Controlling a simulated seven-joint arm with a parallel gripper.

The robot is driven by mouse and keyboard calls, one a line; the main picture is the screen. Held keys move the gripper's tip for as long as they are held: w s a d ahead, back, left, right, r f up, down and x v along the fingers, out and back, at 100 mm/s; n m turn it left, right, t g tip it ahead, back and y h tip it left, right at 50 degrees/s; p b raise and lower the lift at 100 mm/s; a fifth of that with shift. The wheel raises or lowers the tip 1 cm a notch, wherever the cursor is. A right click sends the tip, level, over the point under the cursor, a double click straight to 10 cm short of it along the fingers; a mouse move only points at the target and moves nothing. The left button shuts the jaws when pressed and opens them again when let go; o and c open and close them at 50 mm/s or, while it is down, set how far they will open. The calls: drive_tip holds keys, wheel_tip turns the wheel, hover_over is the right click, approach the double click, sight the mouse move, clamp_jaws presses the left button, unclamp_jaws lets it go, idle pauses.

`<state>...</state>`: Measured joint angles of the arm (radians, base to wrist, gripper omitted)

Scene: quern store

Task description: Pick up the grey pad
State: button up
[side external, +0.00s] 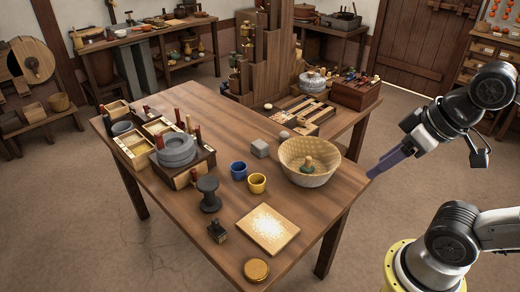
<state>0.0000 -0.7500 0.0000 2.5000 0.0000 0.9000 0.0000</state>
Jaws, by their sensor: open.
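A small grey block (260,148) with soft edges lies on the wooden table, left of the woven basket; it looks most like the grey pad. A smaller grey lump (284,134) lies just behind it to the right, so I cannot be fully sure which is the pad. My gripper (374,168) is open and empty, with bluish fingers pointing left near the table's right edge. It is right of the basket and well apart from both grey things.
The woven basket (309,163) with a green-and-tan knobbed thing inside stands between my gripper and the grey block. A slotted wooden tray (304,111) is behind. The table's right front corner is bare.

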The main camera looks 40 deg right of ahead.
drive_tip(key=o, duration=0.7)
